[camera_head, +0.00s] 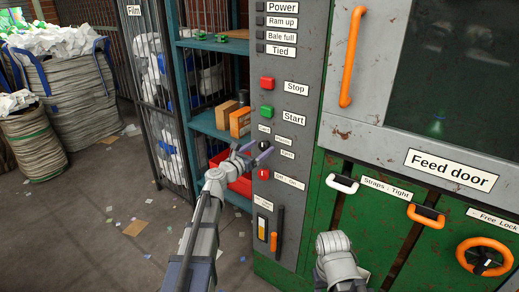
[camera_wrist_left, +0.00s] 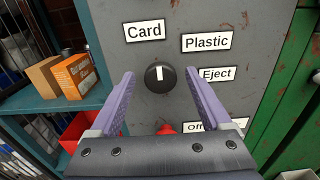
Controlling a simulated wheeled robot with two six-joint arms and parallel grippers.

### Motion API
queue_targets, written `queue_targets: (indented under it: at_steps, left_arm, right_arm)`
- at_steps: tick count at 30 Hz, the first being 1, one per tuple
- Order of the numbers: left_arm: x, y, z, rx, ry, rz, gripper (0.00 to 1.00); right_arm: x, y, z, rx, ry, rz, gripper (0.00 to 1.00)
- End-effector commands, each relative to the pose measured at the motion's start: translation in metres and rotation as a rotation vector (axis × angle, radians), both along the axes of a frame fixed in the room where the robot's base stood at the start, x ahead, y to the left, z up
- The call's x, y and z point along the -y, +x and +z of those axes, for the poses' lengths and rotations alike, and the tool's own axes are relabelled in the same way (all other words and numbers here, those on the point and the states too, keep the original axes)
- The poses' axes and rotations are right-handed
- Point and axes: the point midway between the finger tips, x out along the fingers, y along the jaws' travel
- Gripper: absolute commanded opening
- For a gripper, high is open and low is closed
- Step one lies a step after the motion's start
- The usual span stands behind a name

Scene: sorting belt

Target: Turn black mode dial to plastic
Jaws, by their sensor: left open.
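The black mode dial (camera_wrist_left: 159,78) is on the grey control panel (camera_wrist_left: 250,25), with its white pointer mark straight up. The Card label (camera_wrist_left: 145,31) is above it to the left, the Plastic label (camera_wrist_left: 207,42) above it to the right, and the Eject label (camera_wrist_left: 217,74) to its right. My left gripper (camera_wrist_left: 160,82) is open, with one lilac finger on each side of the dial; I cannot tell whether they touch it. In the head view, the left gripper (camera_head: 252,153) is at the panel and partly covers the dial. My right gripper's fingers do not show.
A red Stop button (camera_head: 267,83) and green Start button (camera_head: 267,112) are above the dial. A red off/on switch (camera_head: 263,173) is just below it. A shelf with cardboard boxes (camera_head: 240,122) and a red bin (camera_head: 238,185) stands left of the panel.

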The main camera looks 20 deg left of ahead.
Motion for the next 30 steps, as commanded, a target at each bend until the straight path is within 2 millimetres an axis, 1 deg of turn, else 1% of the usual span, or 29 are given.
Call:
queue_targets:
  at_steps: [2, 4, 24, 30]
  left_arm:
    - [0.0000, -0.0004, 0.0000, 0.000, 0.000, 0.000, 0.81]
    - [-0.0001, -0.0005, 0.0000, 0.000, 0.000, 0.000, 0.76]
    - [-0.0001, -0.0006, 0.0000, 0.000, 0.000, 0.000, 0.00]
    - [0.0000, -0.0006, 0.0000, 0.003, 0.009, 0.000, 0.00]
  right_arm:
    - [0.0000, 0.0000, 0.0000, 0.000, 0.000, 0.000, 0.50]
    - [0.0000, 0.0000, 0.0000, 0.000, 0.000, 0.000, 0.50]
    - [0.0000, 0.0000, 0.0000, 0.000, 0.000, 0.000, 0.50]
    - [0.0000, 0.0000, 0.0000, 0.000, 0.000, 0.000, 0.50]
